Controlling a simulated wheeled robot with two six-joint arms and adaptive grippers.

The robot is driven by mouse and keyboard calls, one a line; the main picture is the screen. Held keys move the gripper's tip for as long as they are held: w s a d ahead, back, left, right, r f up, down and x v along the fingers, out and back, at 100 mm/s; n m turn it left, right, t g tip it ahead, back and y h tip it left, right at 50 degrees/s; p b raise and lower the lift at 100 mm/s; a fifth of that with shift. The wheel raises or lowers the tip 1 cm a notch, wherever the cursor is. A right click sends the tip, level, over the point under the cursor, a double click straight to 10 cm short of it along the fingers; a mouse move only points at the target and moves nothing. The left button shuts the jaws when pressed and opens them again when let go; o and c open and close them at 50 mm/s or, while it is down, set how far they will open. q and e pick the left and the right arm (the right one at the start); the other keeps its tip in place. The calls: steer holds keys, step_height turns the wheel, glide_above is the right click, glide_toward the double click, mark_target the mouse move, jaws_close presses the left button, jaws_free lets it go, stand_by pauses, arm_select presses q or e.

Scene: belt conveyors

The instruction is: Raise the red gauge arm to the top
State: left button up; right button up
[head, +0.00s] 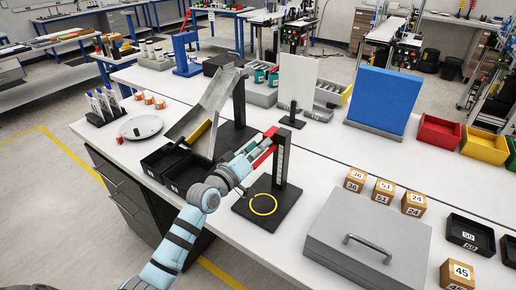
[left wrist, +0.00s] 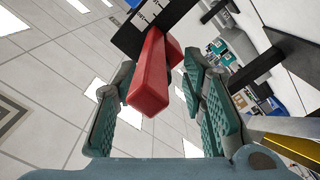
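The red gauge arm (head: 264,152) sticks out to the left from the upper part of a black upright post (head: 282,155) with a pale scale on it. In the left wrist view the red gauge arm (left wrist: 150,78) is a red bar reaching toward me from the dark post (left wrist: 150,22). My left gripper (head: 250,152) is at the arm. Its green-padded fingers (left wrist: 160,105) are spread on both sides of the red bar, with gaps showing, so it is not clamped. Whether a finger touches it I cannot tell. My right gripper is not in view.
The post stands on a black base (head: 285,207) with a yellow ring (head: 263,204). A grey sloped chute (head: 212,108) and black bins (head: 187,172) are left of it. A grey case (head: 330,228) and numbered wooden blocks (head: 384,191) are at right.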

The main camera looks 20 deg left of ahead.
arm_select(q)
steer(key=shift+s, duration=0.1)
steer(key=s+a, duration=0.2)
steer(key=s, duration=0.9)
steer(key=shift+s, duration=0.4)
steer(key=shift+w+d, duration=0.1)
